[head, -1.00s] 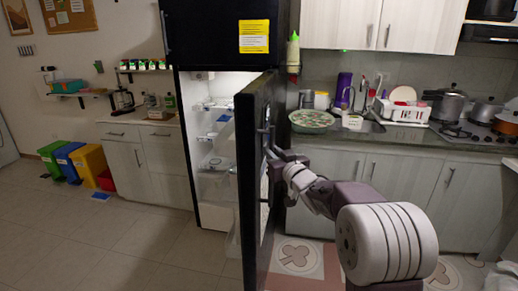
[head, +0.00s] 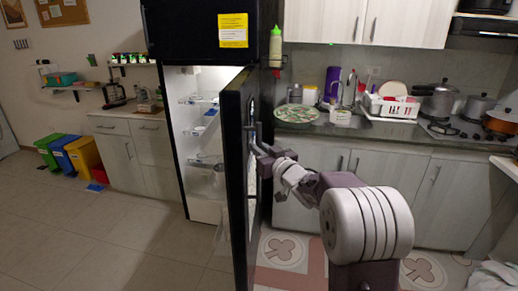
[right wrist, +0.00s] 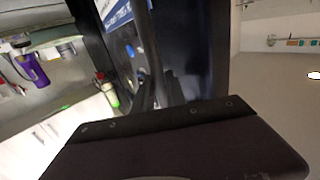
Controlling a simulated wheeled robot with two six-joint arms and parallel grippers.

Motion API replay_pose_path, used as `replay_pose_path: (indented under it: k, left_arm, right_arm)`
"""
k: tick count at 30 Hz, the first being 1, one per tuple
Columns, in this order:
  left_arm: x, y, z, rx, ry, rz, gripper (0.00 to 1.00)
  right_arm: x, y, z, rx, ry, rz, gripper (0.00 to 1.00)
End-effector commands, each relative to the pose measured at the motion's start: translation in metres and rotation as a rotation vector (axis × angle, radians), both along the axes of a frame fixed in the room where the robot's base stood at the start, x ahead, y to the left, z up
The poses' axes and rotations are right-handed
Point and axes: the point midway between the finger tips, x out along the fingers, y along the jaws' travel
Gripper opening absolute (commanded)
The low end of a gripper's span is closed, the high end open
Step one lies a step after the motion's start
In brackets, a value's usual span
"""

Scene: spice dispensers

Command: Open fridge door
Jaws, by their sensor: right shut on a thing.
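The black fridge (head: 200,35) stands left of the middle in the head view. Its lower door (head: 236,170) is swung wide open toward me and shows nearly edge-on. The lit white inside with shelves (head: 200,130) is in view to the left of the door. My right gripper (head: 256,148) reaches in from the right and is shut on the door's handle (head: 250,125). In the right wrist view the handle (right wrist: 146,40) runs up from the gripper (right wrist: 155,98) along the dark door. My left gripper is not in view.
A counter (head: 340,130) with a green-rimmed bowl (head: 296,114), a dish rack (head: 392,106) and pots (head: 440,100) runs along the right. Colored bins (head: 82,154) stand at the far left. The tiled floor (head: 110,235) left of the door is clear.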

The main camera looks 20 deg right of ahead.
Motion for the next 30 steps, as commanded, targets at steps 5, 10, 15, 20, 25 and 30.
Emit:
replay_pose_path:
  k: [5,10,15,20,25,30]
  left_arm:
    - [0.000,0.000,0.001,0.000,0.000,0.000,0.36]
    - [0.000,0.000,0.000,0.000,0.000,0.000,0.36]
    - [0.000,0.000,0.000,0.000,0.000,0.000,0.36]
    - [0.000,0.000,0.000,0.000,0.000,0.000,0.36]
    - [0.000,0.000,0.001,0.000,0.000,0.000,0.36]
    - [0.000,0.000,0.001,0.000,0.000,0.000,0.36]
  right_arm:
    - [0.000,-0.001,0.006,0.001,-0.014,-0.001,0.38]
    - [0.000,0.000,0.004,0.000,-0.009,-0.001,0.38]
    - [-0.006,-0.001,0.003,-0.001,-0.006,-0.001,0.38]
    - [-0.039,-0.006,0.004,-0.001,-0.008,-0.004,0.38]
    - [-0.073,-0.011,0.004,-0.001,-0.009,-0.004,0.38]
    - [-0.088,-0.011,0.003,0.000,-0.009,-0.002,0.38]
